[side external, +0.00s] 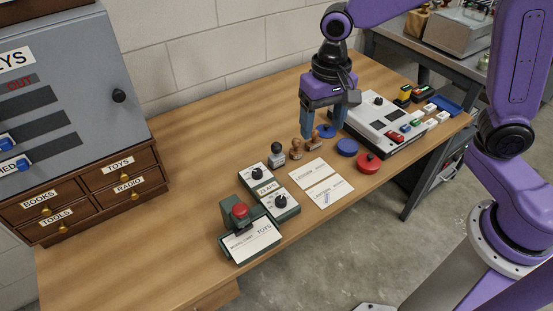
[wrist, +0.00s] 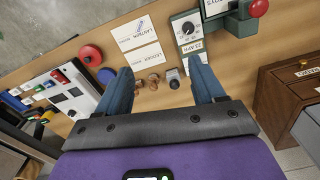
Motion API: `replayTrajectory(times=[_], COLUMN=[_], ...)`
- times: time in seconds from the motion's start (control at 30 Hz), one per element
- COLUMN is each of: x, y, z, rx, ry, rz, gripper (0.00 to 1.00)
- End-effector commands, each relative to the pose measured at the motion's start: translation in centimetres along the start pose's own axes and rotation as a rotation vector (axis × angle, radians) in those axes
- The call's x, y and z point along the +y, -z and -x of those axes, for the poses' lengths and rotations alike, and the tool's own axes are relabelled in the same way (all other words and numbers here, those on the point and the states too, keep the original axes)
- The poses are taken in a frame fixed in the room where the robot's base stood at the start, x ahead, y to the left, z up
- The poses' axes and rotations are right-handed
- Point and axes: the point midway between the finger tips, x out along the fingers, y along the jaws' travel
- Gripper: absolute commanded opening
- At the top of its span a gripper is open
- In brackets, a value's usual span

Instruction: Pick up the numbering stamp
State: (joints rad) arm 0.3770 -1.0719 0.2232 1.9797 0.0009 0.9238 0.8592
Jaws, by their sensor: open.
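A grey stamp with a dark round handle (side external: 277,154) stands upright on the table and looks like the numbering stamp, though no label confirms it. In the wrist view the grey stamp (wrist: 173,79) lies between the fingers, nearer the right one. Two brown wooden-handled stamps (side external: 296,148) (side external: 310,144) stand beside it. They also show in the wrist view (wrist: 139,83) (wrist: 153,79). My gripper (side external: 322,130) is open and empty, pointing down, to the right of the grey stamp in the side view. Its fingers (wrist: 160,75) spread on either side of the stamps in the wrist view.
Blue (side external: 347,147) and red (side external: 367,163) round pads and two cards (side external: 322,181) lie nearby. Green dial devices (side external: 282,203) and a red-knobbed device (side external: 240,220) stand in front. A white console (side external: 380,118) is right; a grey cabinet (side external: 75,80) with drawers is left.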

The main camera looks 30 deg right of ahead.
Motion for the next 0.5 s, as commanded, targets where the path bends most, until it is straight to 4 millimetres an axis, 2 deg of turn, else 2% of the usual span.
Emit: replayTrajectory(times=[0.03,0.23,0.5], x=[-0.7,-2.4,-2.8], y=[1.6,7.3,14.3], z=[-0.5,-2.4,-5.8], rx=[-0.002,-0.003,-0.003], ry=[-0.004,-0.008,-0.014], rz=[-0.085,-0.441,-0.914], gripper=[0.68,0.68,0.68])
